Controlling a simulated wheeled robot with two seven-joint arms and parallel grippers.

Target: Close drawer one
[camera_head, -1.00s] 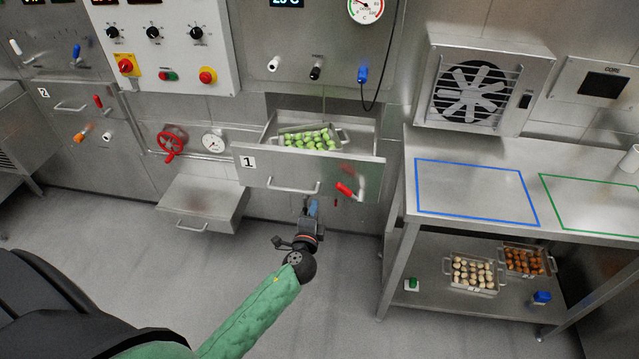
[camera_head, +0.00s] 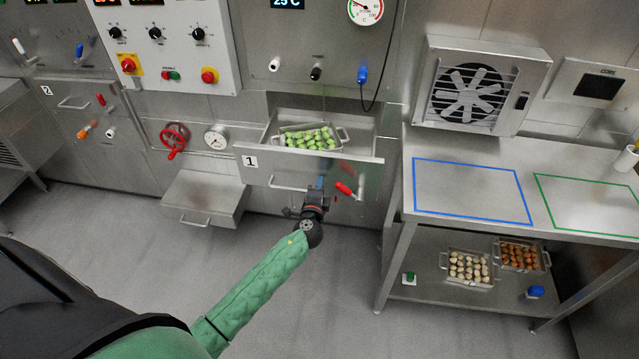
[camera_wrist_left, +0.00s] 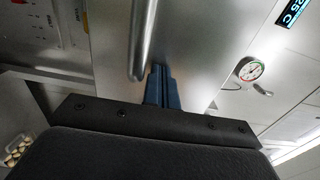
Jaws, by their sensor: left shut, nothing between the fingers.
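Drawer one (camera_head: 300,172), marked with a "1" label, is pulled out from the steel cabinet. A tray of green filled pasta (camera_head: 308,138) lies inside it. The drawer has a bar handle (camera_head: 287,184) and a red-handled lever (camera_head: 346,189) on its front. My left gripper (camera_head: 318,186) is shut and empty, in front of the drawer face, just right of the handle. In the left wrist view its blue fingers (camera_wrist_left: 162,88) are together beside the bar handle (camera_wrist_left: 140,45), close to the drawer's front. I cannot tell whether they touch it. My right gripper is not in view.
A steel table (camera_head: 470,205) with blue and green outlined areas stands right, with two pasta trays on its lower shelf. A lower steel box (camera_head: 200,195) juts out left of the drawer. The floor in front is clear.

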